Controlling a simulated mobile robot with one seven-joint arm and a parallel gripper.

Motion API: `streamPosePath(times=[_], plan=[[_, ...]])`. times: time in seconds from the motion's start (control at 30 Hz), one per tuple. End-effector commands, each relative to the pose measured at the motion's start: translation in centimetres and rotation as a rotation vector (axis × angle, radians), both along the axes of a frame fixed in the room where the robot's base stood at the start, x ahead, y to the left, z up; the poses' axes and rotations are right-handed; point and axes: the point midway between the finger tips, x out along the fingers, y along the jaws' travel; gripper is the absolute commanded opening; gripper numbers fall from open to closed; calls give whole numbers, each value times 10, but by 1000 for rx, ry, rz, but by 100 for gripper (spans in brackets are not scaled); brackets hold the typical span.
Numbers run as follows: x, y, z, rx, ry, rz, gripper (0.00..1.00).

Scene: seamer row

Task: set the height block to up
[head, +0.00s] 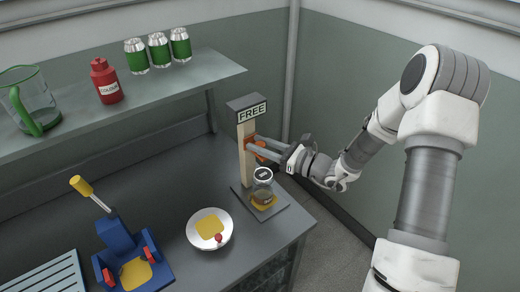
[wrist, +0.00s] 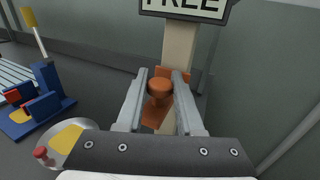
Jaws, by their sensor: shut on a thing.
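The height block (wrist: 161,74) is an orange piece with a round orange knob (wrist: 159,88) on an upright tan post (wrist: 178,50). In the head view the orange block (head: 259,152) sits partway up the post, above a glass jar, largely hidden by my fingers. A sign reading FREE (head: 250,113) tops the post. My gripper (wrist: 160,92) reaches in from the right in the head view, its two pale fingers on either side of the knob, shut on it.
Below the block, a lidded jar (head: 262,185) stands on the post's base plate (head: 283,217). A white bowl (head: 193,236) and a blue press (head: 122,245) with a yellow handle stand to the left. A shelf (head: 180,92) above holds a jug, a red bottle and green cans.

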Motion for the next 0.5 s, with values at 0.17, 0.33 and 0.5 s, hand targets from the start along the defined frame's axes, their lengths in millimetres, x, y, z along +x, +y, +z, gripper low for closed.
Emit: streamPosePath(times=[0.17, 0.33, 0.5], plan=[[0, 0, 19, 0, -2, 0, 0], [0, 0, 19, 2, -5, 0, 0], [1, 0, 20, 4, -7, 1, 50]])
